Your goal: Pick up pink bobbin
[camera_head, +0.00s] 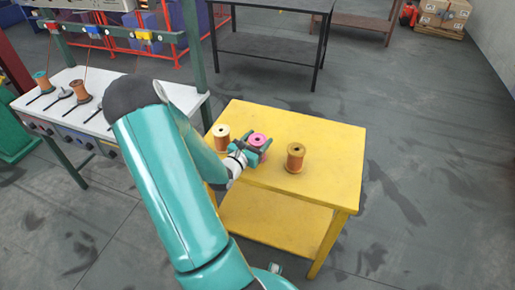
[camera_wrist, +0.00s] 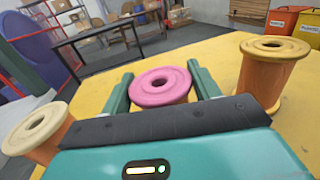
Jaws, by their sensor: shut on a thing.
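The pink bobbin (camera_head: 258,140) stands upright on the yellow table (camera_head: 325,135), between two other bobbins. In the wrist view its pink top flange (camera_wrist: 160,85) shows between my two fingers, with copper-coloured winding below it. My gripper (camera_head: 254,149) is shut on the pink bobbin, one finger on each side. My gripper also fills the lower part of the wrist view (camera_wrist: 162,88). The lower part of the bobbin is hidden behind the gripper body, so I cannot tell whether its base touches the table.
A cream-topped bobbin (camera_head: 221,132) stands close on the left and a tan-topped bobbin (camera_head: 295,157) on the right. A white machine bench (camera_head: 75,85) with several spindles is at the left. A dark table (camera_head: 275,45) stands behind. The yellow table's right side is clear.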

